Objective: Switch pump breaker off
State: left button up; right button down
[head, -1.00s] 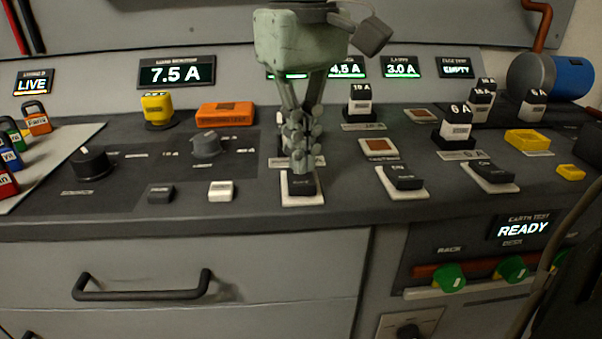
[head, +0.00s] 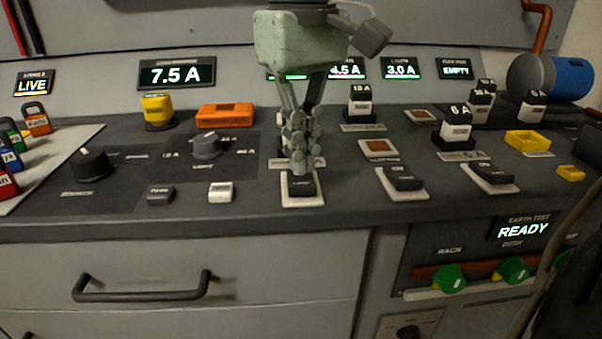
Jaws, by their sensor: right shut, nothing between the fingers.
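A black rocker breaker (head: 302,187) sits on a white base plate at the front middle of the console. Its small label is too blurred to read, so I cannot confirm that it is the pump breaker. My right gripper (head: 299,168) points down from above with its fingers closed together and empty. Its fingertips are at the far edge of this rocker and hide part of it; I cannot tell whether they touch. Two similar breakers stand to the right, a middle one (head: 404,178) and a right one (head: 492,174). My left gripper is not in view.
Fuse blocks such as the 10 A one (head: 361,101) stand behind the breakers. A white button (head: 221,192) and a dark knob (head: 91,164) lie to the left. Displays read 7.5 A (head: 177,74), 4.5 A and 3.0 A (head: 401,68); another is partly hidden behind my gripper.

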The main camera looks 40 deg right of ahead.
aim_at(302, 182)
jog(key=shift+f+b, duration=0.8)
jog(key=shift+f, duration=0.35)
dwell(0.4)
jog(key=shift+r, duration=0.15)
notch_tip(302, 182, up, 7)
jog(key=p, duration=0.6)
dwell(0.6)
